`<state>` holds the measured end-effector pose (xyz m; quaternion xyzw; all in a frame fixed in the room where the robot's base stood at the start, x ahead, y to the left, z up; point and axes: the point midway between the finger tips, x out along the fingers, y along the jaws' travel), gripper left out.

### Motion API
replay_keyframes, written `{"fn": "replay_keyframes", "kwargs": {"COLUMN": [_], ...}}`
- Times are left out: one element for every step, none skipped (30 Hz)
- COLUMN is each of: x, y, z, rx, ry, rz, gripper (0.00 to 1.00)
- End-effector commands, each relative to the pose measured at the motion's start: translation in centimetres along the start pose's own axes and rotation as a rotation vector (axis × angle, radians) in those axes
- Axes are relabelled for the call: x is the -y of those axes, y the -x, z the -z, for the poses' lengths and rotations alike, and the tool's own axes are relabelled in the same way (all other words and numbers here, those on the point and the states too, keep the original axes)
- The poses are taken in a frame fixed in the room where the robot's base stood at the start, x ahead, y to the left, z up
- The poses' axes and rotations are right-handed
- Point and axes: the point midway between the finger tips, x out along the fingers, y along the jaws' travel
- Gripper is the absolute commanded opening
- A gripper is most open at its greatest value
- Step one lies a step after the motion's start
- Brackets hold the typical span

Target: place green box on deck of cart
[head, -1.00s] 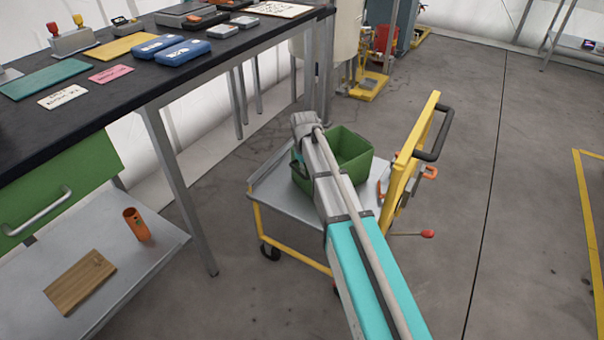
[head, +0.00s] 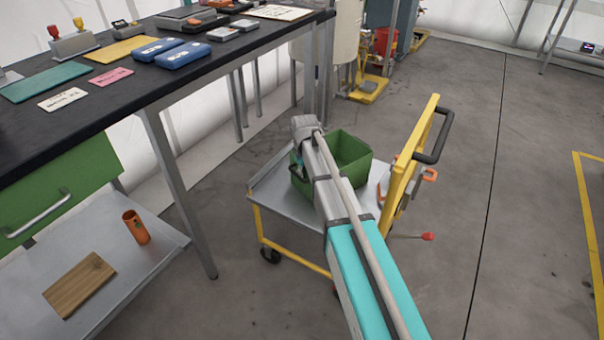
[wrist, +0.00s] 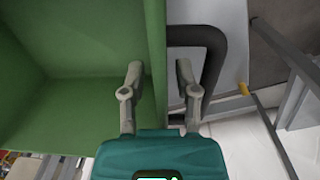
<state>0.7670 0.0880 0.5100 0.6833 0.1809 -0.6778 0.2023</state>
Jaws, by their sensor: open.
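The green box (head: 351,156) stands upright on the grey deck (head: 275,192) of the yellow-framed cart, as far as the head view shows. My arm covers part of the box's left side. My gripper (wrist: 159,80) is open at the box wall in the wrist view, with one finger over the inside of the green box (wrist: 75,60) and the other outside it. The wall lies between the fingers, and I cannot tell whether they touch it. A dark handle (wrist: 208,50) shows outside the wall. In the head view the fingers are hidden.
The cart's yellow push frame (head: 411,155) has a black handle. An orange clamp (head: 430,174) is by it. A black-topped workbench (head: 110,100) with a lower shelf stands at left. Open floor (head: 520,230) lies to the right.

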Motion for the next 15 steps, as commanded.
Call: {"fn": "replay_keyframes", "kwargs": {"x": [0.1,0.1,0.1,0.1,0.1,0.1,0.1,0.1,0.1,0.1,0.1,0.1,0.1,0.1,0.1], "y": [0.1,0.1,0.2,0.3,0.4,0.5,0.7,0.8,1.1,1.2,1.4,1.7,1.9,2.2,2.5], "z": [0.0,0.0,0.0,0.0,0.0,0.0,0.0,0.0,0.0,0.0,0.0,0.0,0.0,0.0,0.0], "rx": [0.0,0.0,0.0,0.0,0.0,0.0,0.0,0.0,0.0,0.0,0.0,0.0,0.0,0.0,0.0], "ry": [0.001,0.001,0.001,0.001,0.001,0.001,0.001,0.001,0.001,0.001,0.001,0.001,0.001,0.001,0.001], "rz": [0.001,0.001,0.001,0.001,0.001,0.001,0.001,0.001,0.001,0.001,0.001,0.001,0.001,0.001,0.001], "gripper": [0.43,0.43,0.43,0.43,0.43,0.43,0.43,0.43,0.43,0.43,0.43,0.43,0.43,0.43,0.43]}}
